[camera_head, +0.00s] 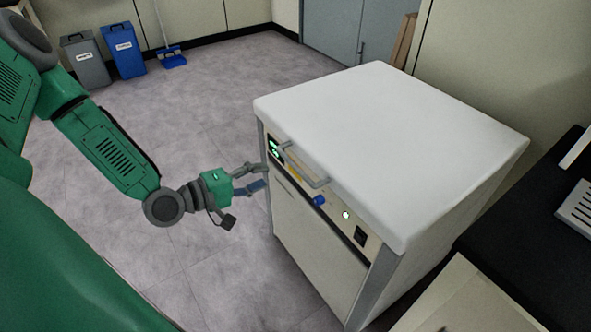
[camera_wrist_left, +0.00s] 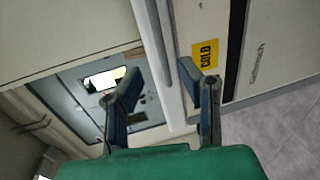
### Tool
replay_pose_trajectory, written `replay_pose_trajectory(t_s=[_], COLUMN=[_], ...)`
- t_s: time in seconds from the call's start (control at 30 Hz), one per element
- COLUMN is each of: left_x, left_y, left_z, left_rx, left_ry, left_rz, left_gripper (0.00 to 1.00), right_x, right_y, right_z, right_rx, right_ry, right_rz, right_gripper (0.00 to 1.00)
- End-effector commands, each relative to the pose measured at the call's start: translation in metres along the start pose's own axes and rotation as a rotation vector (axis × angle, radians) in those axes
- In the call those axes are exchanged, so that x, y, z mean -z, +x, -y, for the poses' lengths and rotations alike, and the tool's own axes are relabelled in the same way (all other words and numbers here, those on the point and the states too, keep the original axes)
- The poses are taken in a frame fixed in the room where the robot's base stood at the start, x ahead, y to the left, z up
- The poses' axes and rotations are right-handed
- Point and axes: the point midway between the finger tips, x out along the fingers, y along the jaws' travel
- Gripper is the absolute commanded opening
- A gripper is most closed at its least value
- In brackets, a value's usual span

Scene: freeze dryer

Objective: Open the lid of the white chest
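The white chest (camera_head: 390,140) stands right of centre in the head view, with its flat lid down. A grey bar handle (camera_head: 305,165) sticks out at the front near the lid's edge; it also shows as a long pale bar in the left wrist view (camera_wrist_left: 152,45). My left gripper (camera_head: 264,178) is just left of the chest front, near the handle. Its two fingers are spread and hold nothing. In the left wrist view the handle lines up with the gap between the fingertips (camera_wrist_left: 160,78). I cannot tell its depth there. My right gripper is not in view.
The front panel has a blue knob (camera_head: 318,200), a green light and a black switch (camera_head: 360,236). A black counter (camera_head: 535,235) stands close on the right. Grey (camera_head: 85,60) and blue (camera_head: 122,50) bins stand far left. The floor left of the chest is clear.

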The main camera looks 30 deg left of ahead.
Motion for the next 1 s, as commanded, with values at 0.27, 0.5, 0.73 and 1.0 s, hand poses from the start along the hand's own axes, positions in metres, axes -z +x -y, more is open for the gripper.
replay_pose_trajectory(t_s=[0.27,0.5,0.73,1.0], left_x=[-0.005,-0.004,-0.001,-0.002], left_y=[0.062,0.094,0.101,0.101], left_z=[0.001,0.000,0.000,0.000], left_rx=[0.002,0.003,0.001,0.002], left_ry=[0.008,0.005,0.002,0.003], left_rz=[0.004,0.001,0.001,0.001], left_gripper=[0.33,0.33,0.33,0.01], right_x=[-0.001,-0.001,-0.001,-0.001], right_y=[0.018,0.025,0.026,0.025], right_z=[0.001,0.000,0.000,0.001], right_rx=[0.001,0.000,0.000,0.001], right_ry=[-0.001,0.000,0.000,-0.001], right_rz=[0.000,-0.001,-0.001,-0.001], right_gripper=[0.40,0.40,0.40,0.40])
